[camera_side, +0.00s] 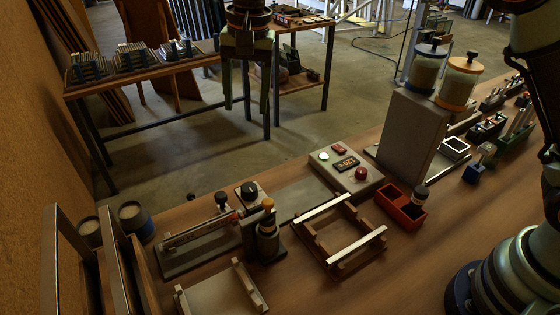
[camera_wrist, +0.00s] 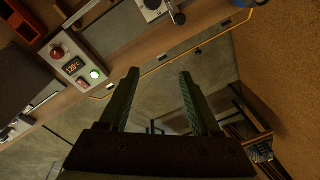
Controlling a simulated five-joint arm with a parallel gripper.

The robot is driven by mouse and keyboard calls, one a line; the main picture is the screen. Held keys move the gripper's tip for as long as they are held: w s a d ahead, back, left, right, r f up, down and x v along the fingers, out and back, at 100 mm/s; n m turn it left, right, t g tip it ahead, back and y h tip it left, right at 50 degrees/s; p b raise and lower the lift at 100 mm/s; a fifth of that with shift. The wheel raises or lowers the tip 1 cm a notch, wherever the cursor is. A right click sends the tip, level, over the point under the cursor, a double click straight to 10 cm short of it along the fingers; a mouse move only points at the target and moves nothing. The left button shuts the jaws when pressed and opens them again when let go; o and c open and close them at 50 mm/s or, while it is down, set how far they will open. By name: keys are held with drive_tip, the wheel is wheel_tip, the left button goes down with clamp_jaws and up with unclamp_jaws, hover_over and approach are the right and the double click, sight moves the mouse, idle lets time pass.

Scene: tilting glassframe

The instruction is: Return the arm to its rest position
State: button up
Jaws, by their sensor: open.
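My gripper (camera_side: 246,108) hangs at the top centre of the side view, fingers pointing down and spread apart with nothing between them. It appears clear of the workbench (camera_side: 290,285), with floor and the back tables behind it. In the wrist view my gripper (camera_wrist: 158,74) also shows two separate fingers with an empty gap. Beyond them are the bench edge and the floor. Part of my arm fills the right edge of the side view; the links joining it to the gripper are out of that picture.
On the bench are a wooden frame with light bars (camera_side: 315,211), a control box (camera_side: 347,172), a red bin (camera_side: 391,208), a clamp fixture (camera_side: 197,243) and a grey block with two jars (camera_side: 408,134). Upright panels (camera_side: 60,262) stand at the left. Back tables hold racks (camera_side: 133,57).

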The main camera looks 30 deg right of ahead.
drive_tip(key=s+d+r+n+t, duration=0.1)
drive_tip(key=s+d+r+n, duration=0.2)
drive_tip(key=d, duration=0.4)
drive_tip(key=s+d+r+n+t, duration=0.1)
drive_tip(key=s+d+r, duration=0.2)
drive_tip(key=s+d, duration=0.35)
drive_tip(key=s+d+f+n+t, duration=0.2)
drive_tip(key=s+d+f, duration=0.3)
drive_tip(key=s+d, duration=0.4)
drive_tip(key=shift+s+d+n+h, duration=0.25)
drive_tip(key=shift+s+n+h, duration=0.05)
drive_tip(key=shift+n, duration=0.2)
